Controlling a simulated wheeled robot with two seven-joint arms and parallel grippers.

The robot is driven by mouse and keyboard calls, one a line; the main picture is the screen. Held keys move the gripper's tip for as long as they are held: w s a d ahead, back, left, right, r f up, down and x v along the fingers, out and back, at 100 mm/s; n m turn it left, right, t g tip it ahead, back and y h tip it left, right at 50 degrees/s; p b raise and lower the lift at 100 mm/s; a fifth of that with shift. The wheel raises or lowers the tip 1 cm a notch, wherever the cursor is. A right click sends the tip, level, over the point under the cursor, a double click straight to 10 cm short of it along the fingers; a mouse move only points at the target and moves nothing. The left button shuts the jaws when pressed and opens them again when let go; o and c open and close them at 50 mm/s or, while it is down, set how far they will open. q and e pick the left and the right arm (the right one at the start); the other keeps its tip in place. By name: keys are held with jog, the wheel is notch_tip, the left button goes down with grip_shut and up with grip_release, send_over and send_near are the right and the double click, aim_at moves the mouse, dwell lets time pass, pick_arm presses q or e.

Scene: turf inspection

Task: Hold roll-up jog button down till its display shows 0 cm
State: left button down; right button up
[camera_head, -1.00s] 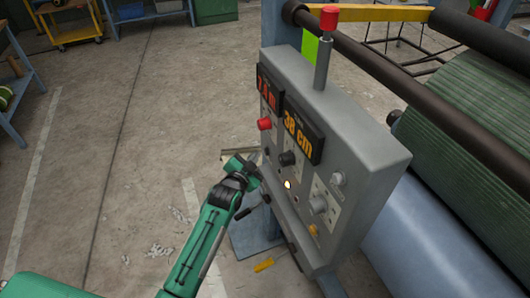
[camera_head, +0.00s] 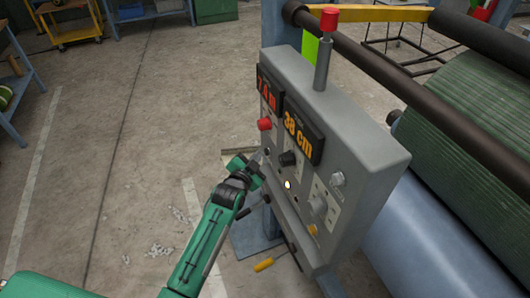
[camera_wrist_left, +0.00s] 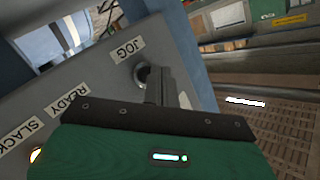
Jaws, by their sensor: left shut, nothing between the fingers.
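The grey control panel (camera_head: 350,135) stands right of centre in the head view. Its orange display (camera_head: 300,138) reads about 38 cm; the last digit is hard to read. My left gripper (camera_head: 259,162) is shut and empty at the panel's lower left face. In the left wrist view, the jog button (camera_wrist_left: 142,74) sits beside the JOG label (camera_wrist_left: 128,49), with a dark rim. The shut fingers (camera_wrist_left: 155,82) are at the button and partly cover it; I cannot tell whether they touch or press it. My right gripper is not in view.
The panel also has a red display (camera_head: 269,94), a red button (camera_head: 264,124), a black knob (camera_head: 288,158), a lit lamp (camera_head: 288,184) and a red-topped post (camera_head: 329,19). A green turf roll (camera_head: 470,130) lies to the right.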

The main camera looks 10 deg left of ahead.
pick_arm(q)
jog(key=shift+w+d, duration=0.3)
jog(key=shift+d, duration=0.15)
dwell(1.9)
jog(key=shift+a, duration=0.1)
dwell(4.7)
jog(key=shift+s+a+p, duration=0.5)
jog(key=shift+a, duration=0.2)
